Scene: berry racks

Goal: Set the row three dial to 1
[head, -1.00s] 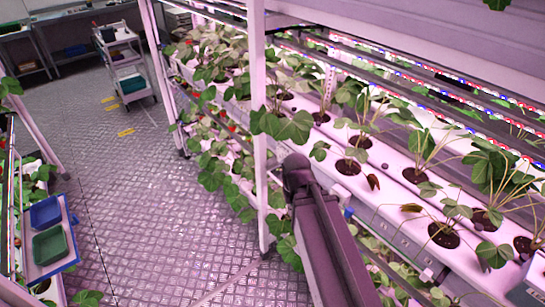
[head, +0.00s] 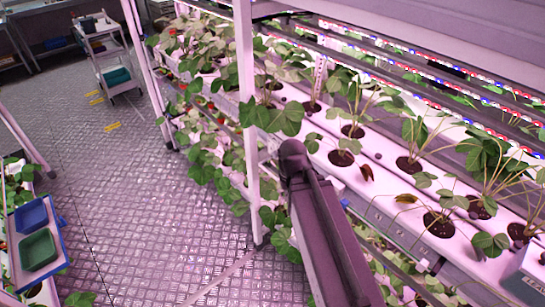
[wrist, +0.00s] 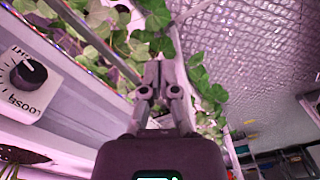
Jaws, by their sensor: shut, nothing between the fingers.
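A dial (wrist: 29,74) with a round black knob sits on a white panel at the left edge of the wrist view. Its lettering is upside down; one word looks like "LOOSE", the other is too small to read surely. I cannot tell which row it belongs to, and no number shows on it. My gripper (wrist: 161,80) is in the middle of the wrist view, shut and empty, to the right of the dial and apart from it. In the head view my arm hides the gripper, and I cannot make out the dial.
A white rack post (head: 246,120) stands close to my arm. White planting channels (head: 385,195) with leafy plants (head: 490,165) run along the rack. At left are a blue tray (head: 30,216) and a green tray (head: 38,250). A cart (head: 112,68) stands at the back; the floor (head: 120,190) between is clear.

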